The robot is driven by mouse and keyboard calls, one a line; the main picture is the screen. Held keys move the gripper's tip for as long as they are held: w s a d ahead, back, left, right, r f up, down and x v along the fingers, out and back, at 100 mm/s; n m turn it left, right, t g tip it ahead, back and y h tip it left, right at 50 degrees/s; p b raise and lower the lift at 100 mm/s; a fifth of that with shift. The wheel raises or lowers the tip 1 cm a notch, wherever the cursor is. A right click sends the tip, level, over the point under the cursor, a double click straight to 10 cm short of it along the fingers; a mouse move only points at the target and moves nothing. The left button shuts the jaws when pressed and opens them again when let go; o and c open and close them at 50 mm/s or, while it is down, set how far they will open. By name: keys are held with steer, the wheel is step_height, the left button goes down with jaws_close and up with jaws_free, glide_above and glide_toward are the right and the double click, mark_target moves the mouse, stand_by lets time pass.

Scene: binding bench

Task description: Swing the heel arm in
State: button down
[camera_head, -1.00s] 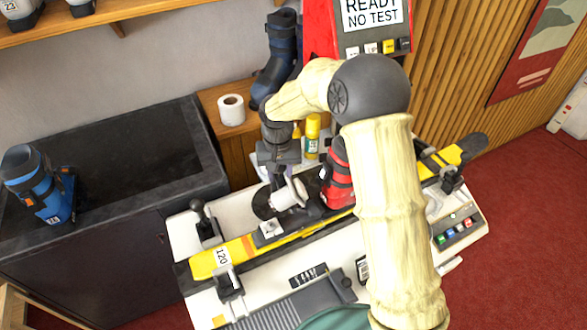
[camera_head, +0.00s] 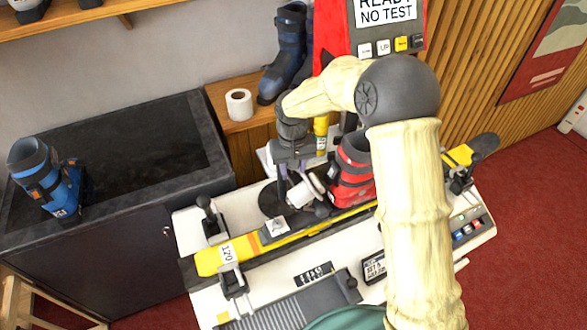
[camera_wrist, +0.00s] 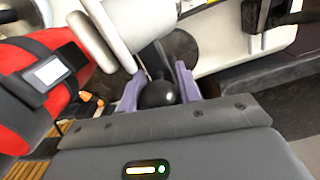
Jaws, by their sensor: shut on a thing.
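The heel arm (camera_head: 306,191) is a white piece beside the red boot (camera_head: 352,172), over the yellow ski on the bench. In the wrist view the heel arm (camera_wrist: 108,32) is a thick white bar, with the red boot (camera_wrist: 35,90) to its left. My gripper (camera_wrist: 158,88) has its two purple fingers on either side of a round black knob (camera_wrist: 160,94) and is shut on it. In the head view my gripper (camera_head: 291,178) is low over the bench, left of the boot. The head view does not clearly show the fingertips or the grasped knob.
The yellow ski (camera_head: 292,237) lies across the white bench (camera_head: 190,222), held by black clamps (camera_head: 213,222). A red machine stands behind, with a paper roll (camera_head: 239,104) on the wooden shelf. A blue boot (camera_head: 47,180) stands on the dark cabinet at left.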

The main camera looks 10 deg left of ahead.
steer(key=c, duration=1.1)
jaws_free()
steer(key=shift+w+r, duration=0.15)
steer(key=shift+w, duration=0.05)
steer(key=shift+c, duration=0.2)
steer(key=shift+o, duration=0.6)
steer(key=shift+s, duration=0.1)
step_height(320, 180, up, 17)
steer(key=b, duration=0.2)
steer(key=shift+r+b, duration=0.15)
steer(key=shift+b, duration=0.2)
